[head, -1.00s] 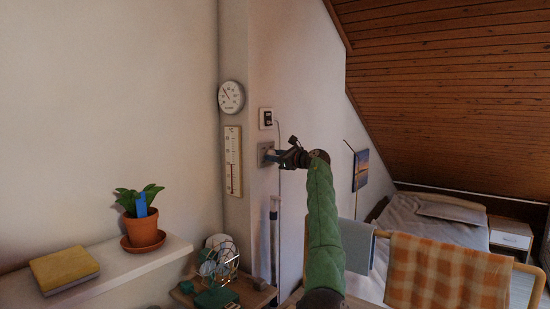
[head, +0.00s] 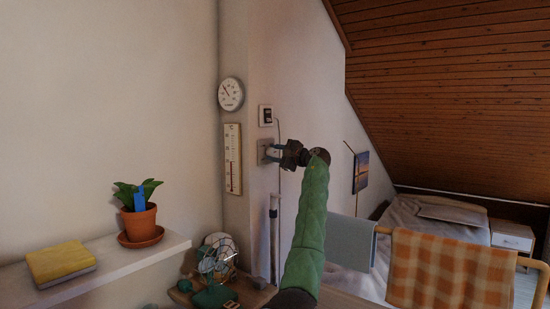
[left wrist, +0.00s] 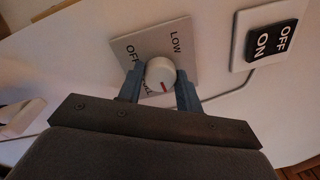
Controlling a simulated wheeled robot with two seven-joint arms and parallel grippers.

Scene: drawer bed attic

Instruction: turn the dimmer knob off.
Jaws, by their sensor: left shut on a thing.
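The dimmer knob (left wrist: 161,74) is a round white knob with a red mark. It sits on a grey square plate (left wrist: 183,42) lettered LOW, OFF and, partly hidden, FULL. In the left wrist view the red mark points toward the bottom of the picture, near the FULL lettering. My left gripper (left wrist: 160,88) is shut on the knob, one blue finger on each side. In the head view my left gripper (head: 276,152) is at the plate (head: 262,152) on the wall, and its fingers partly cover the knob. My right gripper is in neither view.
An ON/OFF wall switch (left wrist: 268,37) is close beside the plate; it also shows above it in the head view (head: 265,115). A round dial (head: 231,94) and a thermometer (head: 232,158) hang left. A shelf (head: 110,262) holds a potted plant (head: 139,215) and yellow book (head: 60,262).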

